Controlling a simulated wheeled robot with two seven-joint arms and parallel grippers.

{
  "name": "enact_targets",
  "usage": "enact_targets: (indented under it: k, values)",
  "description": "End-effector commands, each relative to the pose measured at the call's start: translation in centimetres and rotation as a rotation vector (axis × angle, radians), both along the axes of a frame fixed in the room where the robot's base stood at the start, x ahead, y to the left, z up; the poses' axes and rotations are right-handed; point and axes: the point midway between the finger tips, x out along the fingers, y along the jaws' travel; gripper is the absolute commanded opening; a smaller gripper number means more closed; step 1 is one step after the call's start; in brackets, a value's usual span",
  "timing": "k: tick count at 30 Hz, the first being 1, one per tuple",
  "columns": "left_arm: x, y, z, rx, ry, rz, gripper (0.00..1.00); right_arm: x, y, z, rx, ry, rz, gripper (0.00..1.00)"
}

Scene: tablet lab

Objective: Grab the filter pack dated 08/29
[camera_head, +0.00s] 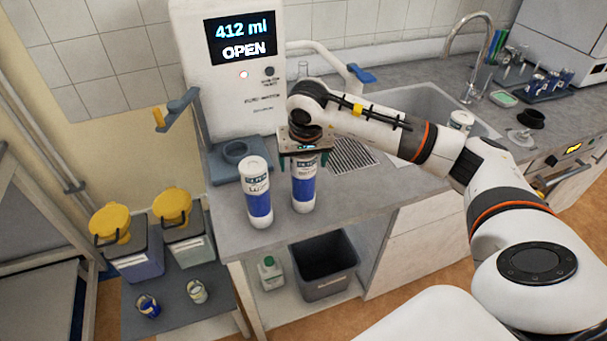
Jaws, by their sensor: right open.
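Two white and blue cylindrical filter packs stand upright side by side near the front edge of the counter: a left one (257,194) and a right one (303,187). The dates on their labels are too small to read, so I cannot tell which is 08/29. My right gripper (304,153) points down at the top of the right pack and is open. Its fingers are at the pack's upper end; I cannot tell whether they touch it. My left gripper is not in view.
A white dispenser (232,85) reading "412 ml OPEN" stands behind the packs. A white cylinder (461,121) stands by the sink, partly hidden by my arm. Below are a dark bin (325,285) and yellow-lidded containers (134,252).

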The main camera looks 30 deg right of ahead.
Motion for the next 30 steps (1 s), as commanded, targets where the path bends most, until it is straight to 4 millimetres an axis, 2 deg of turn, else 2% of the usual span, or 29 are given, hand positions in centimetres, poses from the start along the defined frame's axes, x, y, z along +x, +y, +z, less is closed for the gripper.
enact_targets:
  k: [3, 9, 11, 24, 30]
  values:
    - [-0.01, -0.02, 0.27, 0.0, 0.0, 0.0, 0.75, 0.14, -0.05, -0.73, 0.0, 0.001, 0.0, 0.79]
    - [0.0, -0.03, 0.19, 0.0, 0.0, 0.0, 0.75, 0.18, -0.05, -0.82, 0.0, -0.001, 0.0, 0.79]
    - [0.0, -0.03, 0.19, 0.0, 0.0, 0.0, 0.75, 0.18, -0.04, -0.81, 0.0, -0.001, 0.0, 0.71]
    - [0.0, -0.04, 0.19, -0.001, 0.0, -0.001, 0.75, 0.19, -0.05, -0.77, 0.0, -0.001, 0.0, 0.0]
    - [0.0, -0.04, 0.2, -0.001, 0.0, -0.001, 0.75, 0.24, -0.06, -0.64, 0.001, -0.004, 0.0, 0.0]
